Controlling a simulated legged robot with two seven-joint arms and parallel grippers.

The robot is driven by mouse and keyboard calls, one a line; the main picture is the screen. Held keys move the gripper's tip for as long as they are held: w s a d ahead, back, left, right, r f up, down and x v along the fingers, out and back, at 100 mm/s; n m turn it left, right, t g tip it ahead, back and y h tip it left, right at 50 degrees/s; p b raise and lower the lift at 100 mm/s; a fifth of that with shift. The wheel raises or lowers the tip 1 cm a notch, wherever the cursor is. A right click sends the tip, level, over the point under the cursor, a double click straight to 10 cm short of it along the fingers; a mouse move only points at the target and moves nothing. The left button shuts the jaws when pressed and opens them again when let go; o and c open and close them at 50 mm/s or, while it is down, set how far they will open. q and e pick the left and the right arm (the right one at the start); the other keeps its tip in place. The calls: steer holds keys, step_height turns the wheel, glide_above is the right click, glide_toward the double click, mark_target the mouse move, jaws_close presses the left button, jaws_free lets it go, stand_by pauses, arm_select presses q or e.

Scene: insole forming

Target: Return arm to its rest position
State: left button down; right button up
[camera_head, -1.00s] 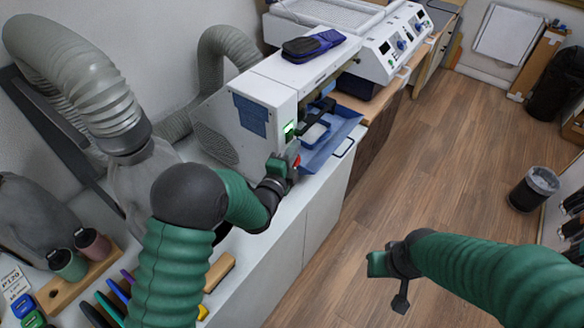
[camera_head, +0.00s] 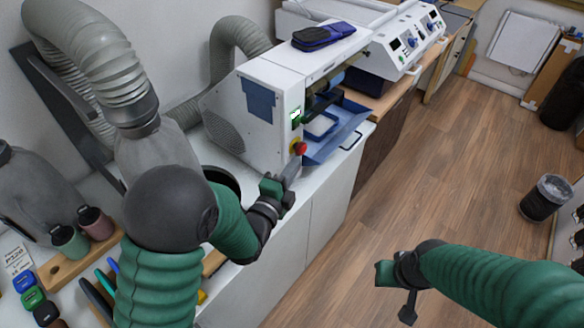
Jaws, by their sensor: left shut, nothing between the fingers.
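My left gripper (camera_head: 290,172) is shut and empty. It is in front of the white machine (camera_head: 262,115), just below the red button (camera_head: 299,148) on the machine's front corner. In this view the fingertips look close to the button, but I cannot tell the exact gap. A green-lit switch (camera_head: 295,115) shows above the button. My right gripper (camera_head: 395,288) hangs over the wood floor at the lower right. Its fingers are too small and turned away to tell whether they are open.
A blue tray (camera_head: 345,140) sticks out of the machine's front. A dark blue pouch (camera_head: 322,36) lies on top. Hoses and a wooden cup holder (camera_head: 62,272) stand at left. A bin (camera_head: 545,198) stands on the floor at right. The floor between is clear.

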arm_select(q)
steer(key=s+a+f+n+g+y, duration=0.4)
steer(key=a+f+n+g, duration=0.15)
steer(key=a+n, duration=0.35)
steer(key=s+a+f+n+g+y, duration=0.1)
steer(key=s+n+g, duration=0.3)
steer(key=s, duration=0.5)
steer(key=s+a+f+n+g+y, duration=0.1)
steer(key=s+a+f+n+g, duration=0.2)
steer(key=s+n, duration=0.4)
steer(key=s+a+g, duration=0.1)
steer(key=s, duration=0.2)
steer(key=shift+a+f+n, duration=0.15)
steer(key=shift+f+n, duration=0.15)
steer(key=shift+f, duration=0.1)
steer(key=shift+a+g, duration=0.1)
steer(key=shift+g, duration=0.15)
steer(key=shift+a+f, duration=0.1)
steer(key=shift+a, duration=0.15)
steer(key=shift+d, duration=0.2)
